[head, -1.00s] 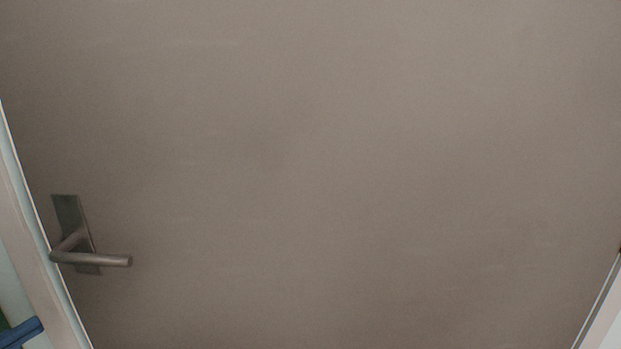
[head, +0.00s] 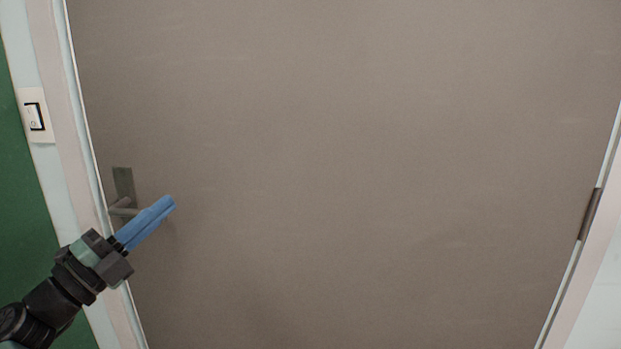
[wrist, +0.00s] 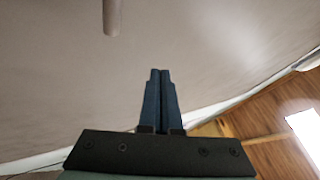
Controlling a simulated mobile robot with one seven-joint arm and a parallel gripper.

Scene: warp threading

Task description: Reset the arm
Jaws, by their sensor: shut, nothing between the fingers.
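My gripper (head: 170,202) has blue fingers and is shut and empty. In the head view it reaches in from the lower left, in front of the door, and partly hides the metal lever handle (head: 123,184). Its fingers (wrist: 160,74) also show in the wrist view, closed together. There the end of the handle (wrist: 111,18) shows at the top, a little left of the fingertips and apart from them. The grey-brown door (head: 350,170) fills most of the head view. I cannot tell from the head view whether the fingers touch the handle.
A hinge (head: 590,214) shows at the right edge. The wrist view shows wooden floor (wrist: 265,118) at the right.

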